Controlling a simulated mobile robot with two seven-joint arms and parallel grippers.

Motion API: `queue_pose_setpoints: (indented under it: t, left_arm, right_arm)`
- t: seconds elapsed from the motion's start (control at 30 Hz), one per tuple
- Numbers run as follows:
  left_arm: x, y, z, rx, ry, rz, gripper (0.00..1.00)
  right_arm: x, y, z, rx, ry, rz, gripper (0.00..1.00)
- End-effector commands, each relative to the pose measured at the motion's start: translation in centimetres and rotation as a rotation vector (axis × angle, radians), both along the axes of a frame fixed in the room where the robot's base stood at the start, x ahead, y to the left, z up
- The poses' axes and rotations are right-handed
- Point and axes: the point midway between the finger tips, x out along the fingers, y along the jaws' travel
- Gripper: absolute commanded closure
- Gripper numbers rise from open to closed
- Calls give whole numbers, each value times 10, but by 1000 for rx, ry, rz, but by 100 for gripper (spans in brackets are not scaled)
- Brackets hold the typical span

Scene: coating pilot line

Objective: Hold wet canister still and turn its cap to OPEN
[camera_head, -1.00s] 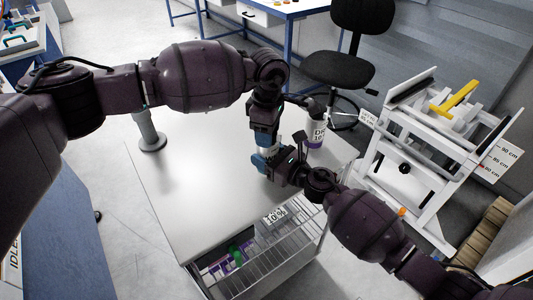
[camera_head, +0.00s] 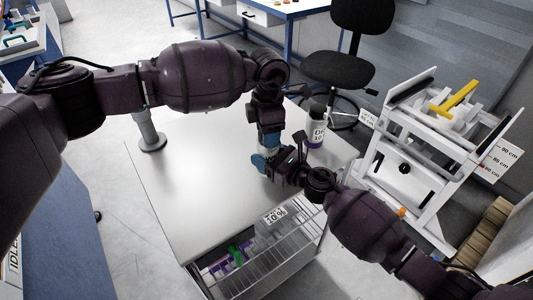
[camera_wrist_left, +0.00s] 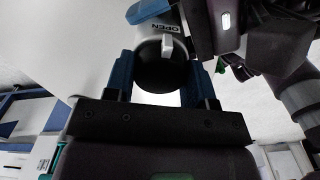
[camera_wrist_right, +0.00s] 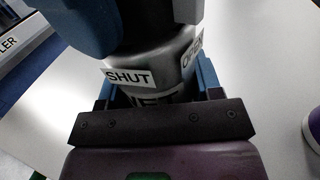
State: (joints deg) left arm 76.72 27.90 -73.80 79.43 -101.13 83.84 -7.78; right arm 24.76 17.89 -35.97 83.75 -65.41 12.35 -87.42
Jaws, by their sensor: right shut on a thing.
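The wet canister, a grey cylinder (camera_wrist_right: 150,60), stands on the bench top, mostly hidden in the head view. My right gripper (camera_wrist_right: 155,92) is shut on its body, its blue fingers low on either side. The SHUT label (camera_wrist_right: 130,77) and OPEN label (camera_wrist_right: 193,55) show above a partly hidden name label. My left gripper (camera_wrist_left: 163,80) is above, its fingers apart on either side of the dark cap (camera_wrist_left: 163,75); any gap looks small. The cap's white pointer (camera_wrist_left: 167,46) lies at the OPEN label (camera_wrist_left: 164,27). In the head view both grippers meet around the canister.
A second canister labelled DRY (camera_head: 316,130) stands right of the grippers on the bench top (camera_head: 190,190). A grey post (camera_head: 150,132) stands at the left. A wire basket (camera_head: 260,265) is below the front edge. The bench's left front is clear.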

Motion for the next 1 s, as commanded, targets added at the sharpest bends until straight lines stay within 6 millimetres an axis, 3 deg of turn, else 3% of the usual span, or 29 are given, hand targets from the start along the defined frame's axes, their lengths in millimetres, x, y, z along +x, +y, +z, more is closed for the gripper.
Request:
queue_pose_setpoints:
  t: [0.03, 0.2, 0.57, 1.0]
  left_arm:
    - [0, 0, 0, -1, -1, -2, 44]
    - [0, 0, 0, 0, -1, -4, 20]
    - [0, 0, 4, -1, -1, -6, 20]
    - [1, 0, 44, -1, -2, -7, 20]
  right_arm:
    - [0, 0, 0, -1, 1, 0, 73]
    - [0, 0, 0, -1, 1, 0, 73]
    - [0, 0, 0, -1, 1, 0, 73]
    - [0, 0, -1, -1, 1, 0, 73]
